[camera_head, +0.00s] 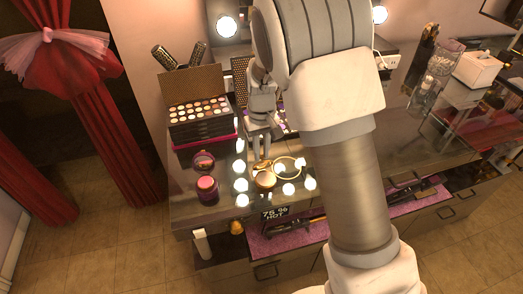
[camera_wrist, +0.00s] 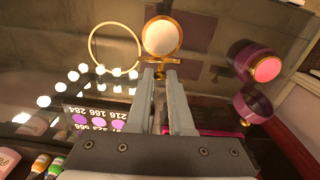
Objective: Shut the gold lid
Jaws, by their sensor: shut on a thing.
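A gold-rimmed round compact (camera_head: 265,181) with a pale face lies near the front of the glass counter; it also shows in the wrist view (camera_wrist: 162,36). A narrow gold piece (camera_wrist: 158,63), which appears to be its gold lid seen nearly edge-on, stands at its near side in the wrist view. My gripper (camera_head: 261,158) points down behind the compact. Its fingertips (camera_wrist: 160,74) are closed on this gold piece, and little of the lid shows between them. The exact angle of the lid is hard to tell.
A thin gold ring (camera_head: 288,167) is right of the compact. A pink pot (camera_head: 207,184) and a purple disc (camera_head: 203,160) are to the left. An open eyeshadow palette (camera_head: 201,111) stands behind. Round lights or their reflections (camera_head: 241,184) dot the glass.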

